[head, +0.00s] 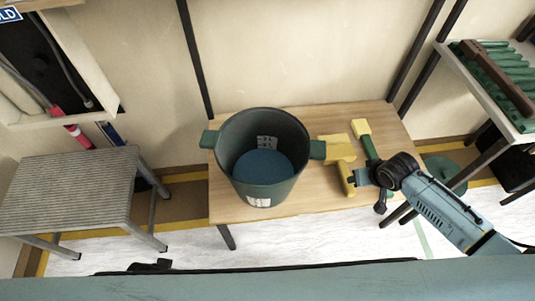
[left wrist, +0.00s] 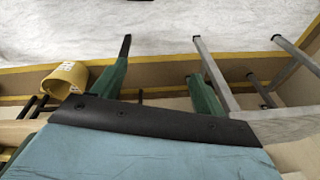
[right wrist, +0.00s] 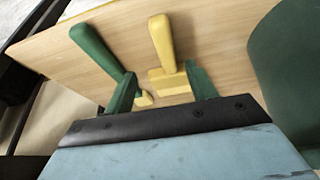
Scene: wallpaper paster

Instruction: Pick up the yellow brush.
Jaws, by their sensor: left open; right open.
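The yellow brush (head: 338,153) lies on the wooden table, just right of the dark green bucket (head: 265,150). In the right wrist view the brush (right wrist: 161,42) has its yellow handle pointing away and its wide head nearer to me. My right gripper (right wrist: 162,82) is open and empty; its green fingers appear on either side of the brush's head. In the head view my right gripper (head: 361,177) is beside the brush handle, which it partly hides. My left gripper (left wrist: 158,60) is open and empty, seen only in the left wrist view, over the floor.
A green-handled brush with a yellow head (head: 369,150) lies right of the yellow brush, also in the right wrist view (right wrist: 97,48). A grey step stool (head: 75,185) stands left. A shelf with green items (head: 500,75) stands right. A yellow container (left wrist: 68,77) is near the left gripper.

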